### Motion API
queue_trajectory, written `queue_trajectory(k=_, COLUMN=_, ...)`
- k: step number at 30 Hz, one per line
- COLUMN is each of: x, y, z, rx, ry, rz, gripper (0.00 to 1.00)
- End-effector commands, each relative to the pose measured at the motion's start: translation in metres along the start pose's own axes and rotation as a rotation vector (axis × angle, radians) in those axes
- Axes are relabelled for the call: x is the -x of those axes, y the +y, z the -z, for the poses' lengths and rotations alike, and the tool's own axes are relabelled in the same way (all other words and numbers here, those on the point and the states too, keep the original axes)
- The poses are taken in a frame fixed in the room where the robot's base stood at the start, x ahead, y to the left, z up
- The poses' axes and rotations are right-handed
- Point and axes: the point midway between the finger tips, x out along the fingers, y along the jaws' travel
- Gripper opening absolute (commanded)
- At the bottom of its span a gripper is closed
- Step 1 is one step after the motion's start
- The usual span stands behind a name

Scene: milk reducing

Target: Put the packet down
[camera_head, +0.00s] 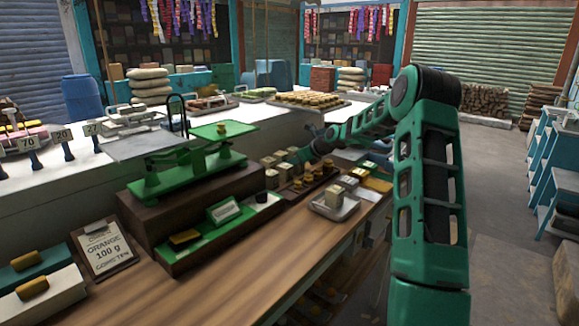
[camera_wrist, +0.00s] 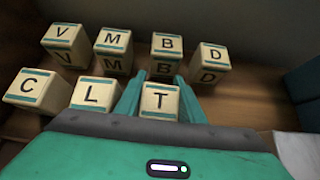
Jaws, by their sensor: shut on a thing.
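In the wrist view, my gripper (camera_wrist: 159,88) is shut on a cream packet marked T (camera_wrist: 159,104), with one green finger on either side of it. The T packet has a teal band below its letter. Left of it stand a C packet (camera_wrist: 39,91) and an L packet (camera_wrist: 97,94). Behind are packets marked V (camera_wrist: 64,36), M (camera_wrist: 114,41), B (camera_wrist: 166,43) and D (camera_wrist: 211,56). I cannot tell whether the T packet touches the wooden surface (camera_wrist: 240,100). In the head view, my gripper (camera_head: 298,157) is small among the packets behind the brass weights.
A row of brass weights (camera_head: 308,180) stands in front of my gripper. A green balance scale (camera_head: 190,168) stands to the left. A metal tray (camera_head: 335,210) holding a block lies near the right front. The wooden counter (camera_head: 230,285) is clear in front.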

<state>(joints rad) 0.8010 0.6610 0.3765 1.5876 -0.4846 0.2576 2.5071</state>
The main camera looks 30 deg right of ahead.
Motion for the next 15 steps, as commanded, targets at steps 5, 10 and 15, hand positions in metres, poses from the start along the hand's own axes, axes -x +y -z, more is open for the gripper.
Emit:
queue_trajectory(k=5, x=0.0007, y=-0.0008, z=-0.0002, rx=0.0, ry=-0.001, rz=0.001, gripper=0.07)
queue_trajectory(k=10, x=0.0004, y=-0.0012, z=0.0008, rx=-0.001, ry=-0.001, rz=0.002, gripper=0.54)
queue_trajectory(k=15, x=0.0007, y=-0.0015, z=0.0008, rx=-0.001, ry=-0.001, rz=0.002, gripper=0.54)
